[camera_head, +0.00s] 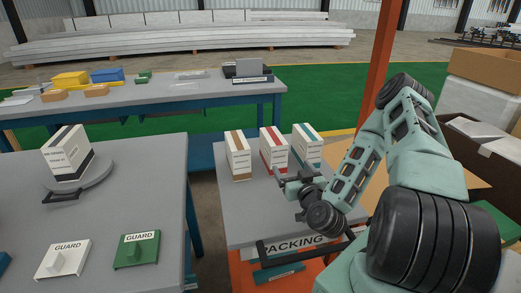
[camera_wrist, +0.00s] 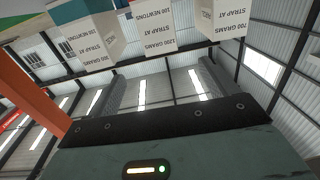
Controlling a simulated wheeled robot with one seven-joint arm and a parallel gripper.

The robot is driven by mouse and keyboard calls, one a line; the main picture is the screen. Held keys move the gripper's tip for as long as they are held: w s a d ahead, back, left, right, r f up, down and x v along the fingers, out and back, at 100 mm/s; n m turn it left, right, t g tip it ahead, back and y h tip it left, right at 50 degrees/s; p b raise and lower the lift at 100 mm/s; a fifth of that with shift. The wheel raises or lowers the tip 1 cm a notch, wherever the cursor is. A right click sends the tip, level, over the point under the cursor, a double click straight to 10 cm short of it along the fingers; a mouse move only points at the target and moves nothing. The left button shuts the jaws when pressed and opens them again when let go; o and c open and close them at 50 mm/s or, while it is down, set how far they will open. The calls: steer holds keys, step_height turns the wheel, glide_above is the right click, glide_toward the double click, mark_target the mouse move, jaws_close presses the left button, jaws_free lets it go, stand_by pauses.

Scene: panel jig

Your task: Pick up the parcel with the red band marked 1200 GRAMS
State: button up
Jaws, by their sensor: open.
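The parcel with the red band (camera_head: 273,153) stands upright in the middle of a row of three on the grey packing table. Its label is too small to read in the head view. In the wrist view, which is upside down, the middle parcel (camera_wrist: 161,18) shows at the top edge, cut off, its label partly legible. My gripper (camera_head: 280,178) is open and empty, in front of the red-banded parcel's lower part. Whether it touches the parcel I cannot tell. The fingers do not show clearly in the wrist view.
A brown-banded parcel (camera_head: 238,157) stands left and a teal-banded one (camera_head: 307,146) right, both close. Another parcel (camera_head: 68,153) sits on a round stand on the left table. An orange post (camera_head: 380,60) rises behind my arm. The packing table's front left is clear.

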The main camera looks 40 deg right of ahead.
mark_target(281, 149)
steer(key=b+x, duration=0.4)
steer(key=x, duration=0.7)
steer(key=shift+w+d+r, duration=0.1)
steer(key=shift+w+d, duration=0.2)
steer(key=shift+d, duration=0.05)
steer(key=shift+x, duration=2.8)
steer(key=shift+a, duration=0.1)
steer(key=c, duration=1.8)
jaws_close()
